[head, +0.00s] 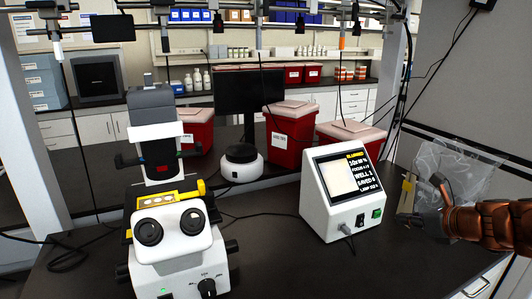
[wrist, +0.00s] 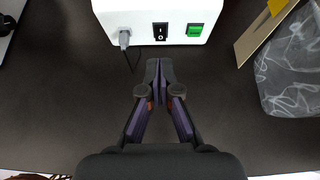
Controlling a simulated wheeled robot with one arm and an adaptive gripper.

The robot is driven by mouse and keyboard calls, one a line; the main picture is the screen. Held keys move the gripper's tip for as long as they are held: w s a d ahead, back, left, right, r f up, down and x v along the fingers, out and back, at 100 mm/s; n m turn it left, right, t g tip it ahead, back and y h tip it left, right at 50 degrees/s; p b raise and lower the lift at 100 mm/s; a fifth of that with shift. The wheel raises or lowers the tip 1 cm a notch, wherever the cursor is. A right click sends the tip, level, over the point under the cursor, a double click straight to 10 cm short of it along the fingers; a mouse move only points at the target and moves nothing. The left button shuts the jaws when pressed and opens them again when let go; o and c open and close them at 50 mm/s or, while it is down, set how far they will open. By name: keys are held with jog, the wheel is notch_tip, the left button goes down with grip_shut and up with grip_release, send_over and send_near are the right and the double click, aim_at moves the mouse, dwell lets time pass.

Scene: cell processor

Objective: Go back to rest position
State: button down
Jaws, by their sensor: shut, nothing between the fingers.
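My gripper (wrist: 158,68) is shut and empty in the wrist view. Its fingertips are over the dark bench, just in front of the white device, with a visible gap. The white device (head: 335,222) has a lit screen (head: 345,177), a black rocker switch (head: 360,219) and a green switch (head: 376,213). Its front also shows in the wrist view (wrist: 180,38), with a grey plug (wrist: 125,38) at its left. In the head view my arm comes in from the right; the fingertips are hard to make out there.
A white microscope (head: 172,240) stands at the left. A clear bag (head: 455,165) and a tan board (head: 407,194) are at the right, close to my arm; the board also shows in the wrist view (wrist: 258,38). Red bins (head: 290,135) stand behind. The bench front is clear.

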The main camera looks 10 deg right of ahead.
jog(key=s+a+f+n+g+y, duration=0.1)
jog(key=a+n+g, duration=0.1)
jog(key=a+n, duration=0.45)
jog(key=s+a+f+n+g+y, duration=0.1)
jog(key=a+n+g+y, duration=0.15)
jog(key=a, duration=0.65)
jog(key=s+a+f+n+g, duration=0.1)
jog(key=s+a+n+g, duration=0.1)
jog(key=s+a+n, duration=0.2)
jog(key=s+a+f+n+g+h, duration=0.1)
jog(key=s+a+f+n+g, duration=0.1)
jog(key=s+a+n, duration=0.3)
jog(key=s+a+f+n+g+h, duration=0.1)
jog(key=s+a+f+n+g, duration=0.1)
jog(key=s+a+n, duration=0.2)
jog(key=shift+s+a+f+n, duration=0.1)
jog(key=shift+s+a+n, duration=0.05)
jog(key=shift+s+n, duration=0.45)
jog(key=shift+s+a+n, duration=0.15)
jog(key=shift+s+n, duration=0.25)
jog(key=shift+s, duration=0.25)
jog(key=s+d+f+n+g+h, duration=0.1)
jog(key=s+d+n+g+h, duration=0.1)
jog(key=s+n, duration=0.7)
jog(key=shift+s+d+f+g+h, duration=0.35)
jog(key=shift+s+d+h, duration=0.1)
jog(key=shift+s+h, duration=0.75)
